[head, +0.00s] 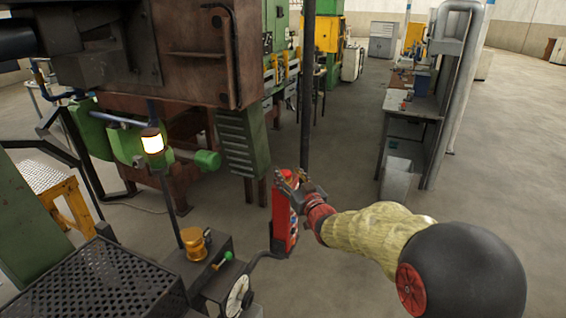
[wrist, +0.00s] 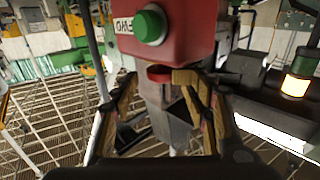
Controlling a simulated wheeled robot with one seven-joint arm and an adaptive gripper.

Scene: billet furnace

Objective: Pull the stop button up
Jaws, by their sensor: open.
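The red control box (head: 283,222) stands on a bent dark arm in the middle of the head view. In the wrist view its red face (wrist: 185,25) fills the top middle, with a green button (wrist: 150,26) and a white label that reads upside down. A small red round part (wrist: 158,73), which looks like the stop button, sticks out from the box's edge. My gripper (wrist: 155,80) is open, with one finger on each side of this red part. The right fingertip is very close to it; I cannot tell if it touches. In the head view, my gripper (head: 291,180) is at the box's top and partly hides it.
A console with a dial (head: 237,296), a green-knobbed lever (head: 228,256) and an orange cap (head: 194,243) stands left of the box. A lit lamp (head: 153,142) is on a pole behind. A dark vertical post (head: 306,110) rises behind my gripper. Floor at right is clear.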

